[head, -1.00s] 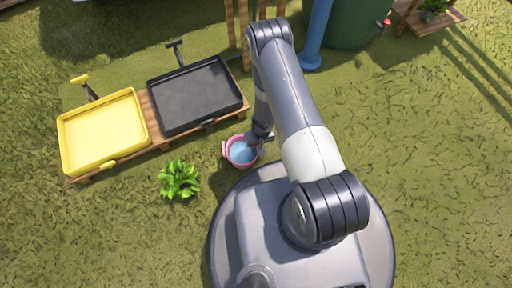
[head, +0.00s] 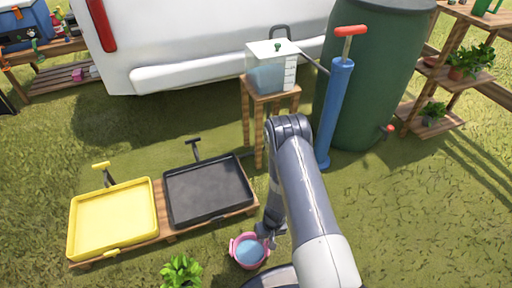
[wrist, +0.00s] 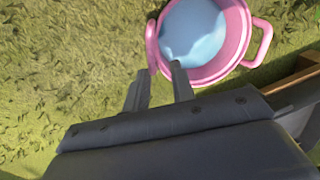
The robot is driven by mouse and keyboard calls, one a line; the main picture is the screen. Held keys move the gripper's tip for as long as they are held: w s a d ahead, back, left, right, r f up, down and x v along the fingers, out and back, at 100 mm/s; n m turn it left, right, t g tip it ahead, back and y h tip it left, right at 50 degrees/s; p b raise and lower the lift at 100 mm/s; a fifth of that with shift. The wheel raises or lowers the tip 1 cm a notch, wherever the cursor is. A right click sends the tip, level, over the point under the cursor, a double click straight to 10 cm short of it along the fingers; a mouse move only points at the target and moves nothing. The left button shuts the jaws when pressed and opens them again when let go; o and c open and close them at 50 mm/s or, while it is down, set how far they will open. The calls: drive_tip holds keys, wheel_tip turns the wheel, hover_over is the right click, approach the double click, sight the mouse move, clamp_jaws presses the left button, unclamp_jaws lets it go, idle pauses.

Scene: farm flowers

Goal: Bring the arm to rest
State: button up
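A pink bucket (head: 249,251) with side handles and blue water inside stands upright on the grass just in front of my base. It also shows in the wrist view (wrist: 240,40). My gripper (head: 267,234) is low at the bucket's right side in the head view. In the wrist view my gripper (wrist: 158,70) has its two fingers apart with grass showing between them. One fingertip overlaps the bucket's near rim and the other is outside it. I cannot tell whether either touches. My arm (head: 305,195) is bent, reaching down from its raised elbow.
A yellow tray (head: 112,220) and a black tray (head: 207,190) sit on a low wooden stand. A plant (head: 182,272) is left of the bucket. A water tank (head: 268,75) on a stool, blue pump (head: 335,110) and green barrel (head: 378,75) stand behind. Grass at right is open.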

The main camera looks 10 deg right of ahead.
sight(263, 249)
drive_tip(key=f+b, duration=0.1)
drive_tip(key=f, duration=0.3)
drive_tip(key=a+f+b, duration=0.1)
drive_tip(key=f+b, duration=0.1)
drive_tip(key=f, duration=0.1)
drive_tip(key=f+b, duration=0.1)
drive_tip(key=f, duration=0.3)
drive_tip(key=shift+s+a+f+b, duration=0.1)
drive_tip(key=shift+a+f+b, duration=0.05)
drive_tip(key=shift+f+b, duration=0.2)
drive_tip(key=shift+r+p, duration=1)
drive_tip(key=shift+r, duration=0.75)
